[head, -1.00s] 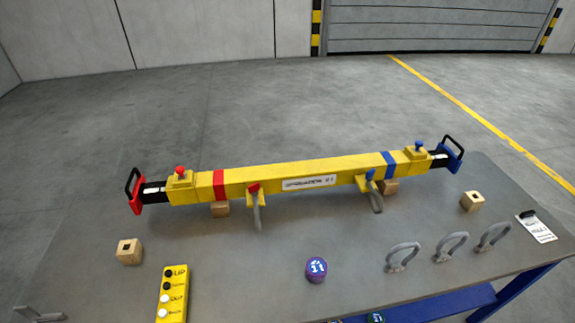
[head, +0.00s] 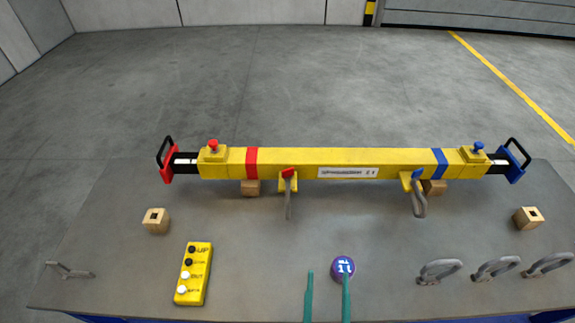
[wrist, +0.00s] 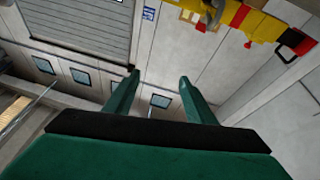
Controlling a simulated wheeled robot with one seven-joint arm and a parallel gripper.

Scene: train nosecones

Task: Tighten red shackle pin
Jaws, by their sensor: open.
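A yellow spreader beam (head: 300,160) lies across the table on wooden blocks. The red shackle pin (head: 288,172) sits at a yellow lug left of the beam's middle, with a grey shackle (head: 288,200) hanging below it. A blue pin (head: 417,175) with its own grey shackle (head: 419,202) is on the right lug. My gripper (head: 327,275) shows at the bottom of the head view, green fingers apart and empty, in front of the beam and right of the red pin. In the wrist view my gripper (wrist: 156,75) is open, with part of the beam (wrist: 255,25) at upper right.
A purple round tin (head: 342,267) is close by my fingers. A yellow control pendant (head: 194,273) lies to the left. Loose shackles (head: 496,268) lie at right, and wooden blocks (head: 157,220) stand near both ends. The table's middle is mostly clear.

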